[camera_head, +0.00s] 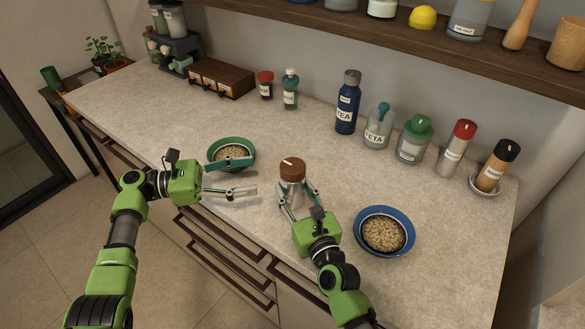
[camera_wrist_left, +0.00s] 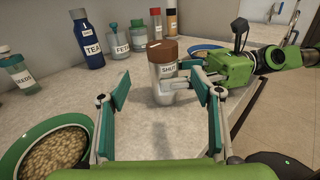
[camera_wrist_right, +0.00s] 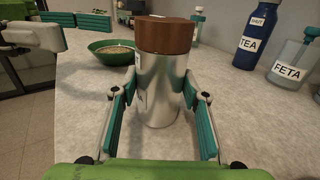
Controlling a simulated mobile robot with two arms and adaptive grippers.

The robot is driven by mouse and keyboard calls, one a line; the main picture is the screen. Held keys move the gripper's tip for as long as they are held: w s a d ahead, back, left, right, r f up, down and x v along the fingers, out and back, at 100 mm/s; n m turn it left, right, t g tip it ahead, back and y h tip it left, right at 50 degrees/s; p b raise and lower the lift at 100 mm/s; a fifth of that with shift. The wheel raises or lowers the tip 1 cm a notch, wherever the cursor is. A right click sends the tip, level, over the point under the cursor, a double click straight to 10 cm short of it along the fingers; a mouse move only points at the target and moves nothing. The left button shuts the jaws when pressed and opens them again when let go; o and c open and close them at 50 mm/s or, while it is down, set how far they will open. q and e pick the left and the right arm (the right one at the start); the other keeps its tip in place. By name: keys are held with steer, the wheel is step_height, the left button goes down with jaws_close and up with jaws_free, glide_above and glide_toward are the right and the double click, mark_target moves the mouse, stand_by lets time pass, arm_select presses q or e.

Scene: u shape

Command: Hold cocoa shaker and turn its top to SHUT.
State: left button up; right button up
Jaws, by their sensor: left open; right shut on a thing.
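The cocoa shaker is a silver cylinder with a brown top (camera_head: 292,169) and stands upright on the counter. In the left wrist view its silver body (camera_wrist_left: 163,90) carries a label reading SHUT below the brown top. My right gripper (camera_head: 298,198) is shut on the shaker's body from the front; in the right wrist view its pads flank the silver body (camera_wrist_right: 160,90). My left gripper (camera_head: 250,176) is open and empty, left of the shaker and apart from it, beside the green bowl. A pale mark shows on the top's upper face.
A green bowl (camera_head: 214,146) of grain stands by my left gripper. A blue bowl (camera_head: 362,244) of grain stands right of the shaker. A blue TEA bottle (camera_head: 347,104), a FETA jar (camera_head: 377,132) and other containers line the wall. The counter between them is clear.

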mark_target(293, 169)
arm_select(q)
steer(key=shift+g+h, duration=0.3)
steer(key=d, duration=0.4)
steer(key=w+d, duration=0.1)
steer(key=d, duration=0.6)
steer(key=shift+w+d+r, duration=0.3)
steer(key=shift+d, duration=0.05)
steer(key=c, duration=1.1)
